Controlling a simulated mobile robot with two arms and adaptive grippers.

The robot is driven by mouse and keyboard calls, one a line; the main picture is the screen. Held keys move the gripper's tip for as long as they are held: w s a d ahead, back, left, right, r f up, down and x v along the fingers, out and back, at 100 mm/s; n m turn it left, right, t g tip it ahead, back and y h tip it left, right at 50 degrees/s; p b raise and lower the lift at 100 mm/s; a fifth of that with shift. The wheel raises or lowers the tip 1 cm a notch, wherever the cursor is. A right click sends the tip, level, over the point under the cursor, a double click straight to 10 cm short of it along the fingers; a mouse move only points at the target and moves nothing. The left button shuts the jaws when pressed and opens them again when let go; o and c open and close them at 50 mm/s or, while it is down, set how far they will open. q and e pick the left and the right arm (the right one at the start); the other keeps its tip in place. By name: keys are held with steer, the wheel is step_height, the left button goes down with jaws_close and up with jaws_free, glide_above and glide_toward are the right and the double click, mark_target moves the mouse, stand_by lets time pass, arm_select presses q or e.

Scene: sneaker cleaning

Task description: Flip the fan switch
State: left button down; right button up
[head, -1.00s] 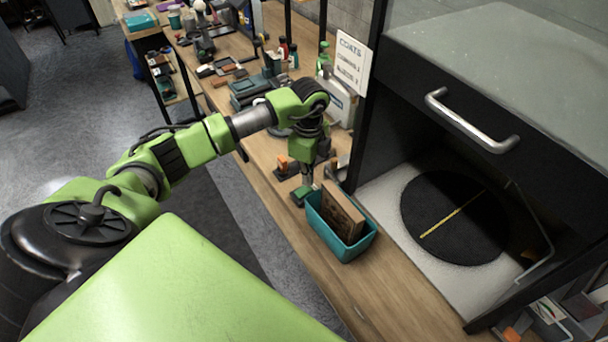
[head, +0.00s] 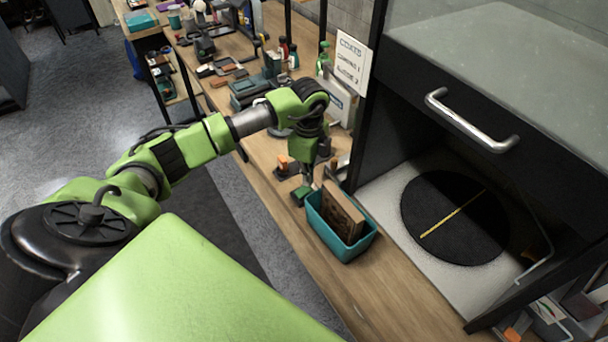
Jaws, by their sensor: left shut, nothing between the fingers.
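I cannot make out a fan switch in the head view. The dark booth (head: 372,130) on the right has an open front and a round black turntable (head: 455,218) inside. My left gripper (head: 308,176) points down over the bench, left of the booth's open front and just behind the teal bin (head: 343,242). It is shut and empty, small and partly hidden by its own wrist. My right gripper is not in view.
The teal bin holds a brown block (head: 342,213). A printed card (head: 351,62) and a pale container (head: 338,104) stand beside the booth post. The booth's top has a metal handle (head: 470,125). Tools and bottles crowd the wooden bench (head: 310,268) farther back; its near end is clear.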

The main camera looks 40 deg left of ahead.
mark_target(308, 188)
arm_select(q)
steer(key=shift+f+b, duration=0.8)
steer(key=shift+f, duration=0.4)
stand_by(0.4)
steer(key=shift+r+p, duration=2.8)
steer(key=shift+r, duration=0.8)
steer(key=shift+f, duration=0.1)
